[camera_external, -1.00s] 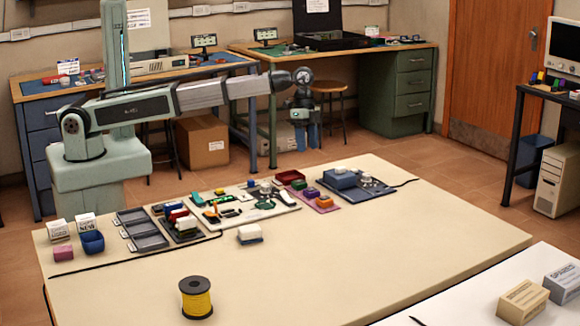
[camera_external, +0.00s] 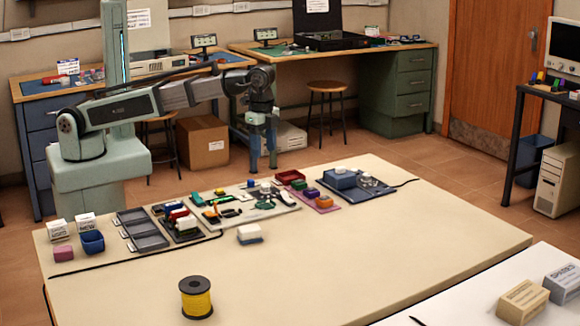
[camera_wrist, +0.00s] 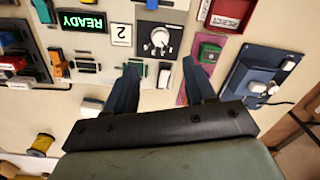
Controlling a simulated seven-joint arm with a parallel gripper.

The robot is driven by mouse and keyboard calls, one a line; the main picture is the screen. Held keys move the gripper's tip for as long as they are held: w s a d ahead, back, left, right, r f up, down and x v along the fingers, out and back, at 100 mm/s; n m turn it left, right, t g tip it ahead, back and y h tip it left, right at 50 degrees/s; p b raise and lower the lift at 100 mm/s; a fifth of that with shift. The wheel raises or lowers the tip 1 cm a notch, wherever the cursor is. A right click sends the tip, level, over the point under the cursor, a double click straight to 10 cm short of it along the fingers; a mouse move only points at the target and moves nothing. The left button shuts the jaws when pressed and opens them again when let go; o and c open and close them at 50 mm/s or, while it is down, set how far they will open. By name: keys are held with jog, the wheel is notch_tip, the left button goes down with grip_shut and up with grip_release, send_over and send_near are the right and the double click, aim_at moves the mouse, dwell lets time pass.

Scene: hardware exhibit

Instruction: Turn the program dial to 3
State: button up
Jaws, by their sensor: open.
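The dial (camera_wrist: 160,38) is a pale round knob on a black square panel with white markings, near the top of the wrist view. Its pointer setting is too small to read. A white plate reading "2" (camera_wrist: 121,34) stands just left of it. A green-lit "READY" display (camera_wrist: 82,21) is further left. My gripper (camera_wrist: 160,67) is open and empty, with its two fingers spread below the dial's panel in the wrist view. In the external view my gripper (camera_external: 263,166) points down behind the light board (camera_external: 285,208) of parts, apart from it.
A red-framed "REJECT" tray (camera_wrist: 228,14), a green block (camera_wrist: 209,53) and a blue unit (camera_wrist: 245,82) lie to the right of the dial. Trays and blocks lie to the left. A yellow spool (camera_external: 196,298) stands on the front table, whose middle (camera_external: 350,240) is clear.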

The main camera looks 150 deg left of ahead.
aim_at(266, 185)
jog(key=f, duration=1.1)
jog(key=shift+a+f, duration=0.15)
jog(key=shift+a, duration=0.05)
jog(key=shift+c, duration=0.4)
grip_shut()
jog(key=m, duration=0.5)
jog(key=shift+s+m, duration=0.1)
jog(key=shift+m, duration=0.2)
jog(key=m, duration=0.6)
dwell(0.4)
